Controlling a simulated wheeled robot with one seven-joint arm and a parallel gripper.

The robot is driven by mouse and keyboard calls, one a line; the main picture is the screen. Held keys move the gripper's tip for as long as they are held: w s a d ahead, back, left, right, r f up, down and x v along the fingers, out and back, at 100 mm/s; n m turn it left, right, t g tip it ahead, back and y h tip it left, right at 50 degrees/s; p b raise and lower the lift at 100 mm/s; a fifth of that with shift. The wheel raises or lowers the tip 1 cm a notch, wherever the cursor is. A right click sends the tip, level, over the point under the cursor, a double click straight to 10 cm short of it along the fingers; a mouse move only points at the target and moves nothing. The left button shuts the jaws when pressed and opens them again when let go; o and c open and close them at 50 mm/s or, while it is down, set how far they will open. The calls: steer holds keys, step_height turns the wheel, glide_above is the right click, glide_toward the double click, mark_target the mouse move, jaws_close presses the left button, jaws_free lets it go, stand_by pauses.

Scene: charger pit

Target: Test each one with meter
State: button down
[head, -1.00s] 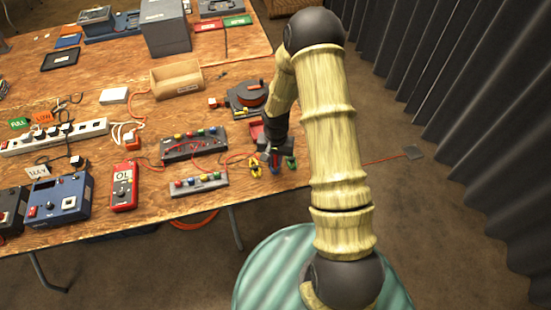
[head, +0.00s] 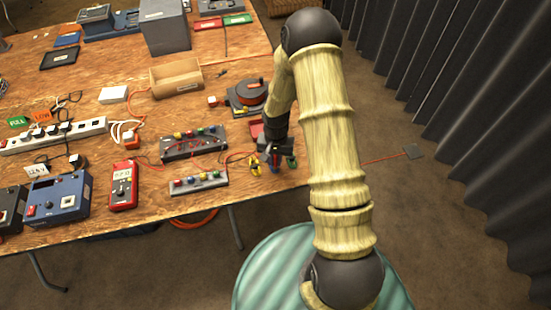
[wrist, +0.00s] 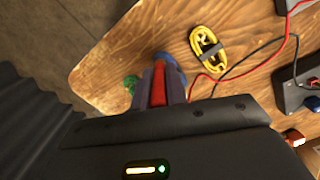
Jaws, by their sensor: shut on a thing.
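My gripper (head: 275,155) is at the right corner of the table, pointing down. In the wrist view its fingers (wrist: 158,90) are shut on a narrow red probe-like piece (wrist: 158,85). A round blue thing (wrist: 165,60) lies just past the fingertips; I cannot tell whether the red piece touches it. A green thing (wrist: 130,83) is beside the fingers. The red meter (head: 123,187) lies near the table's front edge, with digits on its display too small to read surely. A yellow coiled lead with a black band (wrist: 208,45) lies beside my gripper.
Two grey terminal blocks, the rear one (head: 194,144) and the front one (head: 199,181), stand left of my gripper, with red and black leads. A cable reel (head: 248,98) and a wooden box (head: 176,78) are behind. A blue device (head: 58,198) is at the left.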

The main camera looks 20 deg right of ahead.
steer(key=shift+f, duration=0.3)
stand_by(0.5)
steer(key=c, duration=1.3)
jaws_free()
steer(key=shift+o, duration=0.3)
steer(key=shift+o, duration=1.1)
steer(key=shift+r+p, duration=2.65)
steer(key=shift+r, duration=1.15)
